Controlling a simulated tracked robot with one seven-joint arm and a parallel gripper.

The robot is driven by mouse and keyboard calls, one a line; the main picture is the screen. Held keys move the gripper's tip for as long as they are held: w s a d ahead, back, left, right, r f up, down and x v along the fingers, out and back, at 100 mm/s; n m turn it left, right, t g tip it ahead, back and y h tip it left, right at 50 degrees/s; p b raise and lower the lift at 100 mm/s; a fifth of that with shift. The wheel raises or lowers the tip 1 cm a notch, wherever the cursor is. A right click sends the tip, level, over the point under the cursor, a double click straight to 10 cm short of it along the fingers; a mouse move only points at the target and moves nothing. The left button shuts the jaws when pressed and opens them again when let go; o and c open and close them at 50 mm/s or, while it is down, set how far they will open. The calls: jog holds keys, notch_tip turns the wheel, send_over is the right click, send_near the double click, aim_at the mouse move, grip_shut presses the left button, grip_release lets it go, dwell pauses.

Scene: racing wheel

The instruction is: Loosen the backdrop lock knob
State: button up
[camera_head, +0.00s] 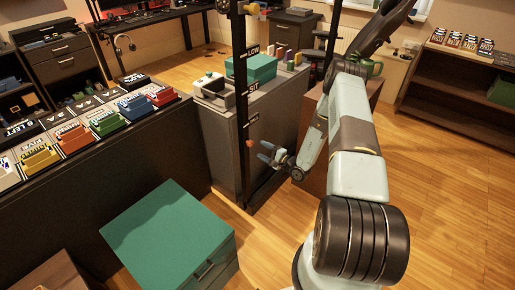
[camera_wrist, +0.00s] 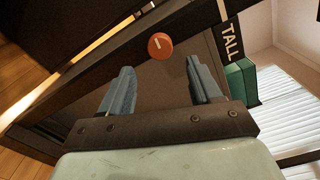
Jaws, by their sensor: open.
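The lock knob is a small round orange-red knob (camera_head: 249,142) on a dark upright post (camera_head: 241,100) marked LOW, SIT and, lower down, TALL. In the wrist view the knob (camera_wrist: 160,46) shows a short pale line on its face. It lies beyond the fingertips, roughly centred between them. My gripper (camera_head: 264,151) is just right of the post in the head view. In the wrist view my gripper (camera_wrist: 160,67) has its two blue-grey fingers spread apart with nothing between them. The knob appears clear of both fingers.
A grey cabinet (camera_head: 222,145) with a green box (camera_head: 258,67) on top stands behind the post. A long counter (camera_head: 120,150) with coloured labelled blocks is at left. A green-topped drawer unit (camera_head: 168,236) stands front left. Wooden floor is open at right.

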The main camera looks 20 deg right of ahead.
jog(key=v, duration=0.8)
jog(key=shift+w, duration=0.1)
jog(key=s+a+r+n+g+y, duration=0.1)
jog(key=a+r+n+g, duration=0.25)
jog(key=r, duration=0.55)
jog(key=s+a+r+n+g+y, duration=0.1)
jog(key=a+r+n+g+y, duration=0.2)
jog(key=r, duration=0.5)
jog(key=s+a+r+n+g, duration=0.1)
jog(key=a+r+n+g, duration=0.25)
jog(key=r, duration=0.55)
jog(key=s+a+r+n+g+h, duration=0.2)
jog(key=s+r+g, duration=0.1)
jog(key=s+r, duration=0.3)
jog(key=s+a+r+n+g+h, duration=0.15)
jog(key=s+r, duration=0.25)
jog(key=r, duration=0.4)
jog(key=s+d+r+t+h, duration=0.2)
jog(key=s+r+h, duration=0.3)
jog(key=s+r, duration=0.3)
jog(key=s+d+r+n+t+h, duration=0.1)
jog(key=s+d+r+t+h, duration=0.2)
jog(key=s, duration=1.2)
notch_tip(320, 180, up, 5)
jog(key=h, duration=0.3)
